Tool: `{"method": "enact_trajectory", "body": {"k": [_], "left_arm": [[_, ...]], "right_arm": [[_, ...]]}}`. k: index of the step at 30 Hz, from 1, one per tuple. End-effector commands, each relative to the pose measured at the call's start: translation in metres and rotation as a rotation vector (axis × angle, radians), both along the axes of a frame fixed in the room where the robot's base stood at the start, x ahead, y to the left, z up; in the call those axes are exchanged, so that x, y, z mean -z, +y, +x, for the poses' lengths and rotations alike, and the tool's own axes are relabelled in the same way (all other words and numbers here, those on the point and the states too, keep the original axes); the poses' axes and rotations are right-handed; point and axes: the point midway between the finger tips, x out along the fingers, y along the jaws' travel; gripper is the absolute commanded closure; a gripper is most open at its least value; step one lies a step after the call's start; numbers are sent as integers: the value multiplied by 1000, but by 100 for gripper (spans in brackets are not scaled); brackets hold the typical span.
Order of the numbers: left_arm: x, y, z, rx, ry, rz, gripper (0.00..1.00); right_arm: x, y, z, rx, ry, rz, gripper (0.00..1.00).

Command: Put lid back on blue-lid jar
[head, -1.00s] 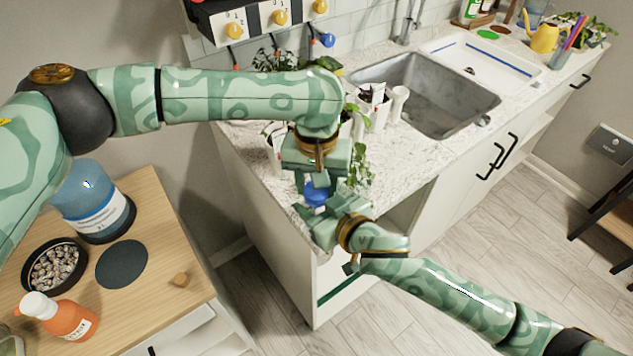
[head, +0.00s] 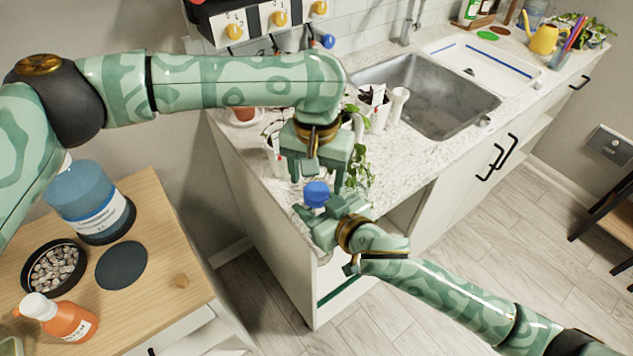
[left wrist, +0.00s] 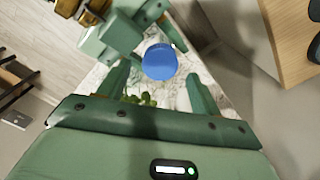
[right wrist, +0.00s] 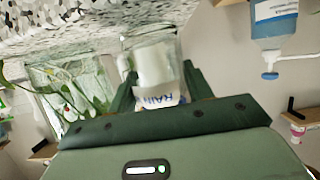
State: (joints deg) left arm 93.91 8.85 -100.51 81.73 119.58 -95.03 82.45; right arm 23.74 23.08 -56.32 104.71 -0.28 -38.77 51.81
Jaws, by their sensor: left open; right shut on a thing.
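The blue lid (head: 317,193) sits at the top of the jar, just above my right gripper (head: 322,222). In the left wrist view the lid (left wrist: 160,62) shows as a round blue disc. The glass jar (right wrist: 155,65), with white contents and a label reading "RAIN", is between the fingers of my right gripper, which is shut on it. In the head view that gripper mostly hides the jar. My left gripper (head: 317,172) is open and empty, pointing down just above the lid. Whether the lid is fully seated I cannot tell.
The sink (head: 425,95) lies to the right.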

Motion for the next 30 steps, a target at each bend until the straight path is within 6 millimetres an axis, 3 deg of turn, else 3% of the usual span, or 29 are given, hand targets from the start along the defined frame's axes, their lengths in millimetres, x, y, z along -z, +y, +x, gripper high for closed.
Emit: {"method": "enact_trajectory", "body": {"k": [6, 18, 21, 25, 30], "left_arm": [[-18, 0, 0, -1, 0, 0, 35], [-14, -3, -1, 2, -1, -14, 38], [-17, -5, 23, 8, -128, -21, 38], [-33, -25, 69, 0, -378, -127, 38], [-83, -67, 122, 66, -741, -356, 38]], "right_arm": [[0, 0, 0, 0, 0, 0, 100], [0, 0, 0, -1, 0, 0, 100], [0, 0, 0, -1, 0, 0, 100], [0, 0, 0, -1, 0, 0, 100], [0, 0, 0, -1, 0, 0, 100]]}}
